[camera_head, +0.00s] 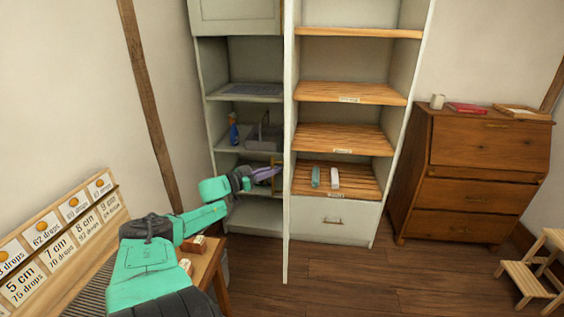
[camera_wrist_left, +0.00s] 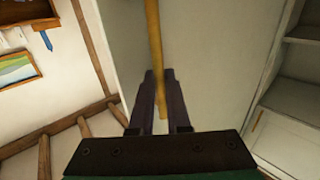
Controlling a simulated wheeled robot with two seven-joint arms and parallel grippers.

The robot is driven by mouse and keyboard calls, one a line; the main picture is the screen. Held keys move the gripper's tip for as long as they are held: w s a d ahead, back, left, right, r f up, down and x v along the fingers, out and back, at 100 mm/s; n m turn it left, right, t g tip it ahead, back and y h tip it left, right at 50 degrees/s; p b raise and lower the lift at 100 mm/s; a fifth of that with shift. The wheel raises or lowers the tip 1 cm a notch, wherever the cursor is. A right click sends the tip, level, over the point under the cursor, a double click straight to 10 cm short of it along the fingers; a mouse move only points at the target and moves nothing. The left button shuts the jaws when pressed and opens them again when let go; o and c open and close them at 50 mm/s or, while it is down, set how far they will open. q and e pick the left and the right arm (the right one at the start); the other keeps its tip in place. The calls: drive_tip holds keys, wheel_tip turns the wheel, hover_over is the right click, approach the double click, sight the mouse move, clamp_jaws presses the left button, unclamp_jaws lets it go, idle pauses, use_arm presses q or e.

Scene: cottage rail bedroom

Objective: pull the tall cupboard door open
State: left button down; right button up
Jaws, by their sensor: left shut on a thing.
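The tall cupboard (camera_head: 408,70) stands against the back wall, with its wooden shelves exposed. Its pale door (camera_head: 288,230) stands out toward me, seen almost edge-on in the head view. The flat face of the door (camera_wrist_left: 215,50) fills the middle of the left wrist view. A long brass bar handle (camera_wrist_left: 153,40) runs along that face. My left gripper (camera_head: 272,173) reaches in from the left of the door. Its dark fingers (camera_wrist_left: 161,80) are shut on the bar, one on each side. My right gripper is not in view.
Open grey shelves (camera_head: 250,205) stand left of the door, with a blue bottle (camera_head: 233,130) and a grey caddy (camera_head: 263,137). A wooden bureau (camera_head: 470,170) stands right, with a step stool (camera_head: 525,275) in front. A small table (camera_head: 207,265) is beneath my left arm. Floor (camera_head: 350,280) before the cupboard is clear.

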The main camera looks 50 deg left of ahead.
use_arm(q)
drive_tip(key=shift+s+a+r, duration=0.1)
drive_tip(key=shift+a+r, duration=0.1)
drive_tip(key=c, duration=0.9)
unclamp_jaws()
drive_tip(key=shift+f, duration=0.1)
